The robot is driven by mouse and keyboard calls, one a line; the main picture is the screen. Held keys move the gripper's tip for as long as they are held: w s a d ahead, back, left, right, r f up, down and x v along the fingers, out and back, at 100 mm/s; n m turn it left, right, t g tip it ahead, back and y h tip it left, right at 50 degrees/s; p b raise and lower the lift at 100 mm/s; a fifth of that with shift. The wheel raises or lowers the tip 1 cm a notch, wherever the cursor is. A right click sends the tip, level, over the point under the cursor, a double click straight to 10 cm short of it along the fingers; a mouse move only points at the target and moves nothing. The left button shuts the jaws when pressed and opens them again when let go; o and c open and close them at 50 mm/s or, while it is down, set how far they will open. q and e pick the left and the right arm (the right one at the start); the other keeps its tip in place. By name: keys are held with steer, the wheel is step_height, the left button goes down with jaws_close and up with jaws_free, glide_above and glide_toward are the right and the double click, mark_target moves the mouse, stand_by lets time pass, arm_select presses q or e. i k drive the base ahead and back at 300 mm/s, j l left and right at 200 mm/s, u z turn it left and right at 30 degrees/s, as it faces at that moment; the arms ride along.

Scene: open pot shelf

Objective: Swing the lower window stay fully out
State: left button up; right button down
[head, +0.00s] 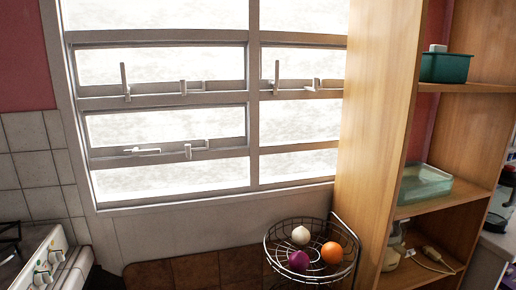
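The window (250,99) has a white frame with several panes. The lower window stay (195,148) is a small white fitting on the rail of the lower left sash. It has a short upright piece and a thin arm that runs right along the rail to a small upright end. It appears to lie close along the rail; its exact angle is too small to tell. A white handle (142,151) lies flat to its left on the same rail. Neither of my grippers is in view.
Similar stays sit higher on the left sash (190,87) and right sash (312,85), beside upright handles. A wire basket (310,275) with an onion, orange and purple item stands below. A wooden shelf (380,130) borders the window's right; a stove (48,265) is lower left.

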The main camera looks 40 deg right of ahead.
mark_target(188, 147)
steer(key=z, duration=1)
steer(key=i+j, duration=0.25)
steer(key=i, duration=0.1)
